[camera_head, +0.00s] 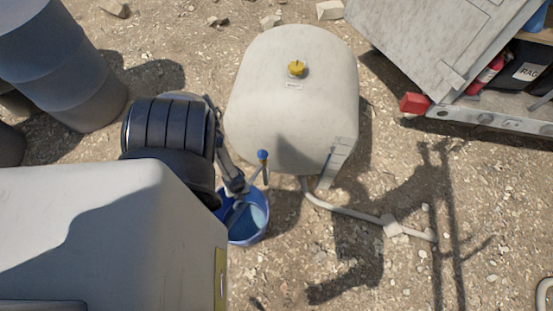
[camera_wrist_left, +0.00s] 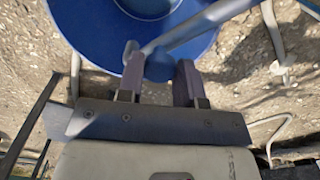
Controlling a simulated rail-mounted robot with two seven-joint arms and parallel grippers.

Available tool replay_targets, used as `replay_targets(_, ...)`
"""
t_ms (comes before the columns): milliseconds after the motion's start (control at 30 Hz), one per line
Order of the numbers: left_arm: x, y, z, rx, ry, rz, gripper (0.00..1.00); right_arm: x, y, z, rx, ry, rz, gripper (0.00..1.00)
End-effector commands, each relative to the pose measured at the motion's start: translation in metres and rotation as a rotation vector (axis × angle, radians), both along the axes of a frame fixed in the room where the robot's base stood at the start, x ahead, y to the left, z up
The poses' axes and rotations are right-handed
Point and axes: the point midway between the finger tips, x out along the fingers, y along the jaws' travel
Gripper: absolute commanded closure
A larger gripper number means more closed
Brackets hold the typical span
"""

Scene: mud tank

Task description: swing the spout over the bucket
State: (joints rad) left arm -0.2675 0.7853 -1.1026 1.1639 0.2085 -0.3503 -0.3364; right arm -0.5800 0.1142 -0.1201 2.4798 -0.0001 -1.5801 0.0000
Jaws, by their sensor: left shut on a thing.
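The blue bucket (camera_head: 264,232) stands on the gravel by the near left side of the pale tank (camera_head: 290,110), and its wide blue rim fills the top of the left wrist view (camera_wrist_left: 85,32). The grey spout (camera_wrist_left: 205,25) crosses above the bucket in that view. A round blue knob (camera_wrist_left: 160,66) sits by its lower end, between the fingers of my left gripper (camera_wrist_left: 160,82), which is shut on it. In the head view my left gripper (camera_head: 237,187) is partly hidden by my arm, just above the bucket.
A pale hose (camera_head: 345,210) runs right along the ground from the tank. Dark barrels (camera_head: 65,65) stand at upper left, and a panel and shelf (camera_head: 430,45) at upper right. Open gravel lies at lower right.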

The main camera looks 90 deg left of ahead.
Motion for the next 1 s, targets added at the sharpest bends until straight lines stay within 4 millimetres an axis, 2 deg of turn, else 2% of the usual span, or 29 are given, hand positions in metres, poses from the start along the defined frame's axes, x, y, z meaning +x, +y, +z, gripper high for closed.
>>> replay_targets(33, -0.002, 0.002, -0.001, 0.005, 0.004, -0.002, 0.65, 0.0, 0.0, -0.001, 0.0, 0.0, 0.0, 0.57)
replay_targets(300, -0.001, 0.001, -0.001, 0.004, 0.003, -0.001, 0.41, 0.0, 0.0, 0.0, -0.001, 0.0, 0.001, 0.57)
replay_targets(567, -0.001, 0.001, 0.002, 0.003, 0.003, 0.0, 0.41, 0.0, -0.003, 0.001, -0.009, 0.0, 0.006, 0.57)
replay_targets(767, -0.002, 0.001, 0.029, 0.003, 0.003, -0.002, 0.41, 0.0, -0.003, 0.015, -0.011, -0.001, 0.007, 0.57)
replay_targets(1000, -0.001, 0.002, 0.077, 0.003, 0.003, -0.002, 0.41, 0.0, -0.002, 0.035, -0.008, 0.0, 0.006, 0.57)
